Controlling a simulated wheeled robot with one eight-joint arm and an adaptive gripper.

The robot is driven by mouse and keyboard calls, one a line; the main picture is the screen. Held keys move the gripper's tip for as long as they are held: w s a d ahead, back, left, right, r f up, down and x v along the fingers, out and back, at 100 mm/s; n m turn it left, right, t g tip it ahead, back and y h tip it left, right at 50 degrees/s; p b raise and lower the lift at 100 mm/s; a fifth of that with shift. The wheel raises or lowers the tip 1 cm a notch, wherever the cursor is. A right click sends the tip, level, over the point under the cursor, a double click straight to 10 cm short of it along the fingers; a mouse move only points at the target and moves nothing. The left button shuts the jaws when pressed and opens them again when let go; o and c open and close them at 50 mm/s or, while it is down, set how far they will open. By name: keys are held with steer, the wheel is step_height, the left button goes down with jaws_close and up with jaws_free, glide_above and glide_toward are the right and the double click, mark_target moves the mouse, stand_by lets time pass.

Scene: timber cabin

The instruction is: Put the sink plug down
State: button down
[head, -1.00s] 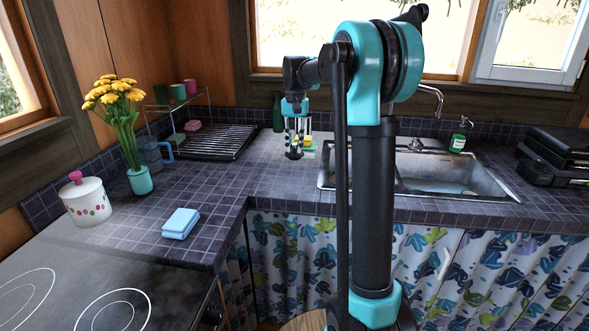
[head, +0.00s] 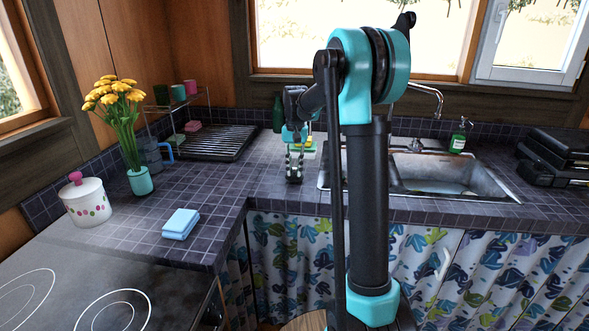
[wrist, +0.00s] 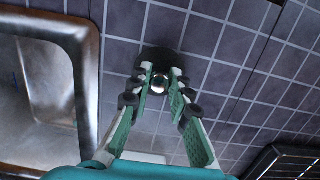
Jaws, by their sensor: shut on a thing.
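The sink plug (wrist: 161,60) is a dark round piece with a shiny metal knob, seen between my fingertips in the wrist view. My gripper (wrist: 160,78) is shut on it, pointing down at the tiled counter (wrist: 220,50). In the head view my gripper (head: 294,174) is low over the counter, just left of the sink (head: 440,175). The plug is at or very near the tiles; I cannot tell whether it touches them. In the head view the plug is too small and dark to make out clearly.
A black dish rack (head: 215,142) stands to the left. A green bottle (head: 277,115) and a yellow-and-green item (head: 310,146) are behind my gripper. A blue cloth (head: 180,223) lies on the left counter. Bare tiles lie between rack and sink.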

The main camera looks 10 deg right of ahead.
steer(key=c, duration=1.4)
jaws_free()
steer(key=shift+f, duration=0.1)
step_height(320, 180, up, 12)
steer(key=w, duration=0.1)
steer(key=s+d+f+n+t, duration=0.1)
steer(key=s+f, duration=0.7)
steer(key=s, duration=0.2)
steer(key=s+d+f+n+t, duration=0.1)
steer(key=s+f+t, duration=0.1)
steer(key=s+f, duration=0.6)
steer(key=s+d+f+n+t, duration=0.1)
steer(key=s+d+f+t, duration=0.1)
steer(key=s+f, duration=0.6)
steer(key=shift+s+f+n, duration=0.2)
steer(key=shift+s+n, duration=0.1)
steer(key=shift+s, duration=2.45)
